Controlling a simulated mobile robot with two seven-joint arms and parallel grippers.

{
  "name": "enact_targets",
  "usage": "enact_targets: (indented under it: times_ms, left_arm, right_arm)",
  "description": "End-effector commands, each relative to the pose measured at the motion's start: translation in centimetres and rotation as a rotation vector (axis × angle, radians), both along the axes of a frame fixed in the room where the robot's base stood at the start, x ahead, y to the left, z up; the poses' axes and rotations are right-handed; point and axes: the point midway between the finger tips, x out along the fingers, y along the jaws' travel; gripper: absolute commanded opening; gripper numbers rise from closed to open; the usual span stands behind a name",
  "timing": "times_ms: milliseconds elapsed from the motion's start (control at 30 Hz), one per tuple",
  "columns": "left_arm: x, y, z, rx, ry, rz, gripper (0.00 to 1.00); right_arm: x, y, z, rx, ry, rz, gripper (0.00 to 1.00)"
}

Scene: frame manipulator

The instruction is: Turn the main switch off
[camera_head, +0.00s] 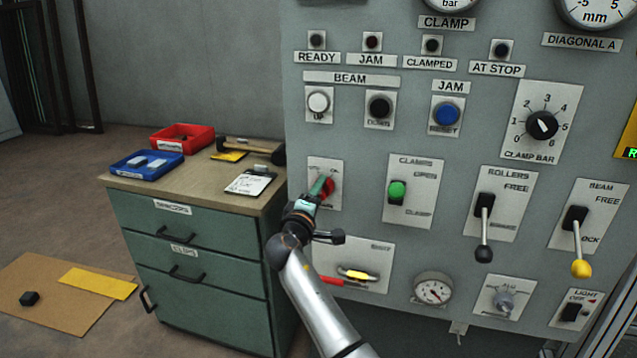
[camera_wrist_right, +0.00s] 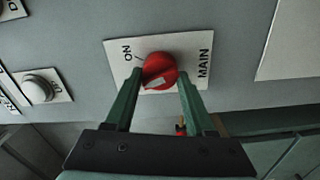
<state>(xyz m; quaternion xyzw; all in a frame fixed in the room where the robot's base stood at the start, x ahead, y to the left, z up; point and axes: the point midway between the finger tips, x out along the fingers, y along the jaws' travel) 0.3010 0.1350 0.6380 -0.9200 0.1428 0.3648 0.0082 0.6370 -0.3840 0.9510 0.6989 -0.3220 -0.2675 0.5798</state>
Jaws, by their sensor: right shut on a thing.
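The main switch is a red rotary knob (camera_head: 327,187) on a white plate at the lower left of the grey panel. My right gripper (camera_head: 323,187) reaches up to the knob from below. In the right wrist view its two green fingers (camera_wrist_right: 158,88) stand on either side of the knob, shut on it. The fingers and wrist hide part of the plate in the head view. My left gripper is not in view.
Right of the switch are a green clamp switch (camera_head: 397,192) and a black-knobbed rollers lever (camera_head: 483,230). A green drawer cabinet (camera_head: 190,245) stands left, with trays and a hammer on top.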

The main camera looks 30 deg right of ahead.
Motion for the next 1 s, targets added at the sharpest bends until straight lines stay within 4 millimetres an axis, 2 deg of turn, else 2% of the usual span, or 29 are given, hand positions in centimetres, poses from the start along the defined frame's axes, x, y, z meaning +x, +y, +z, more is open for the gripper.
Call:
enact_targets:
  times_ms: [233,933,967,1000]
  left_arm:
    - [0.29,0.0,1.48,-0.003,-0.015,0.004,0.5]
    - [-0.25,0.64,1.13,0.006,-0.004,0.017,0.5]
    - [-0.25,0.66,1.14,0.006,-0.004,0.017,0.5]
    - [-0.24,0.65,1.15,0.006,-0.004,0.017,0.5]
  right_arm:
    - [0.01,-0.06,0.26,-0.089,0.099,0.0,0.0]
    - [0.02,-0.06,0.05,-0.135,0.153,-0.001,0.0]
    - [0.02,-0.07,0.06,-0.135,0.153,-0.001,0.57]
    - [0.02,-0.06,0.05,-0.135,0.153,-0.001,0.61]
